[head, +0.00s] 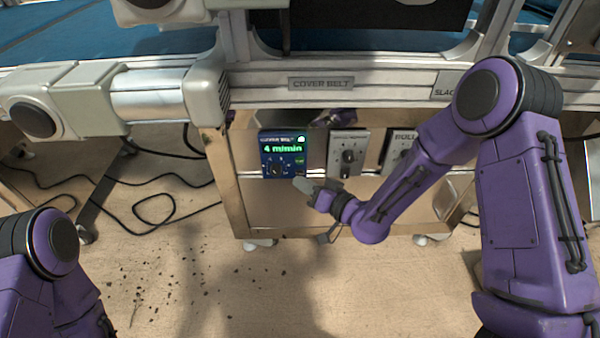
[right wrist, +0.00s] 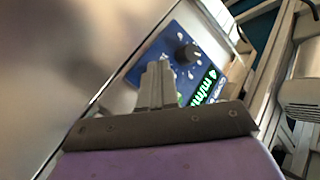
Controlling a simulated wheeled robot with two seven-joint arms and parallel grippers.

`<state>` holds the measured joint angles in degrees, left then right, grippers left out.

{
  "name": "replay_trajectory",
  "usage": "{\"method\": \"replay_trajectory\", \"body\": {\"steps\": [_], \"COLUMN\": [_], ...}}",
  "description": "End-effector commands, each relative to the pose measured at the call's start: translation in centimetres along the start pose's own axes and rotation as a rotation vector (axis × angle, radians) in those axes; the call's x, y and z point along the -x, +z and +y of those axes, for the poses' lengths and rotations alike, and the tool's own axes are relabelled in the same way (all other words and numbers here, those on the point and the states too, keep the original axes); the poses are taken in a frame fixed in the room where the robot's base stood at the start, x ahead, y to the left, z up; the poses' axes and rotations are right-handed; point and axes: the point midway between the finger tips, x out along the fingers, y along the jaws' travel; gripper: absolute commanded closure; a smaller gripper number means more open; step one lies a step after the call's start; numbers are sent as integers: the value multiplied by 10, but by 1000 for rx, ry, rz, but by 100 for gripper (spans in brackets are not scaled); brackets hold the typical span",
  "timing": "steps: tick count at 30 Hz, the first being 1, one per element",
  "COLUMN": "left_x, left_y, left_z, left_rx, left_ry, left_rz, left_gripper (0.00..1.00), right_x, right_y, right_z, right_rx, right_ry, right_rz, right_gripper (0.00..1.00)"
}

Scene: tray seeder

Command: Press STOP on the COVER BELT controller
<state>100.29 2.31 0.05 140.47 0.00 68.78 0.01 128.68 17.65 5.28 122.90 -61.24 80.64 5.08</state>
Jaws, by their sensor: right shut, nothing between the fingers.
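The COVER BELT controller (head: 284,154) is a blue box on the metal panel under the "COVER BELT" label. Its green display reads "4 m/min", and a dark knob (head: 276,170) sits below it. A green button (head: 299,160) shows at its right; the spot below that is hard to make out beside my gripper. My right gripper (head: 304,186) is shut and empty at the controller's lower right corner. In the right wrist view, the shut fingers (right wrist: 158,82) overlap the blue face (right wrist: 165,48); contact cannot be told. My left gripper is not in view; only my left arm shows.
Two grey controllers, a nearer one (head: 347,152) and another (head: 399,150), are to the right on the same panel. The conveyor frame (head: 400,88) runs above. Black cables (head: 160,205) and dark crumbs lie on the floor at the left.

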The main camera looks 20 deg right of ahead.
Motion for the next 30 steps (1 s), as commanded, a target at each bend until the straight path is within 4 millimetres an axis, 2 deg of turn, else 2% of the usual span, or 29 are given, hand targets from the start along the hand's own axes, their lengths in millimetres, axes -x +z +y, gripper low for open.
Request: {"method": "replay_trajectory", "body": {"steps": [30], "left_x": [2], "left_y": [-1], "left_z": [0], "left_rx": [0], "left_ry": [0], "left_rz": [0], "left_gripper": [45], "right_x": [-7], "right_y": [-5], "right_z": [4], "right_rx": [0], "right_ry": [0], "right_rz": [1], "right_gripper": [100]}}
